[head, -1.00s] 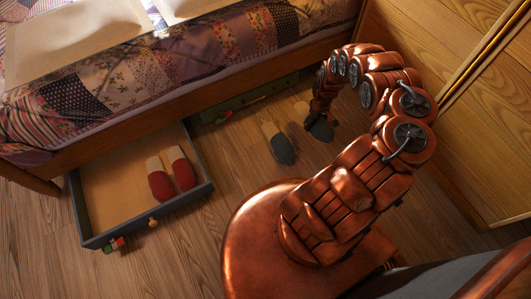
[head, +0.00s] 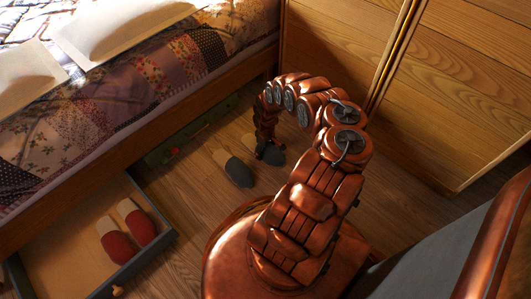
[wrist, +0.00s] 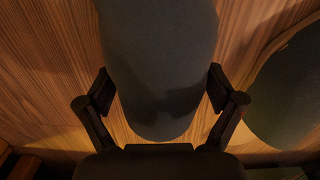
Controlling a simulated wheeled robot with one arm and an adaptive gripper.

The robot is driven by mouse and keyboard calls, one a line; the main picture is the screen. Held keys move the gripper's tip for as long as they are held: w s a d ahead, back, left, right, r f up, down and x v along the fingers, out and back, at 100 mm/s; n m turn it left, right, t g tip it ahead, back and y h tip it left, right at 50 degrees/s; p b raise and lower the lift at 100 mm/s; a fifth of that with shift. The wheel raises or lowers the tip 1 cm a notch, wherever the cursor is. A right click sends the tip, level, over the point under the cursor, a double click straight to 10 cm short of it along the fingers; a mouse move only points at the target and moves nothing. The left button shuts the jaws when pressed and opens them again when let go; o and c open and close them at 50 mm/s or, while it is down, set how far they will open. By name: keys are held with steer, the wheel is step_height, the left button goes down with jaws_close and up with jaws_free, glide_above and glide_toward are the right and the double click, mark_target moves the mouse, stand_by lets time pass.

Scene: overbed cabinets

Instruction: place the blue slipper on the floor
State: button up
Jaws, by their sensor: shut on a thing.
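A dark blue-grey slipper (head: 273,156) is at my gripper (head: 262,147), beside the bed, at or just above the wooden floor. In the wrist view the same slipper (wrist: 158,60) lies between the two fingers of my gripper (wrist: 160,95), which is shut on it at its rounded end. Whether its sole touches the floor cannot be told. The second blue slipper (head: 238,172) rests on the floor just left of it in the head view. In the wrist view this second slipper (wrist: 290,95) shows at the right edge.
An open drawer (head: 150,252) under the bed (head: 130,150) holds two red slippers (head: 140,226). A green drawer front (head: 165,152) sits beneath the bed frame. Wooden cabinets (head: 345,50) stand at the back and right. Bare floor (head: 195,200) lies between the drawer and the slippers.

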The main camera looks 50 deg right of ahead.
steer(key=shift+f, duration=0.15)
steer(key=o, duration=0.8)
steer(key=shift+o, duration=0.2)
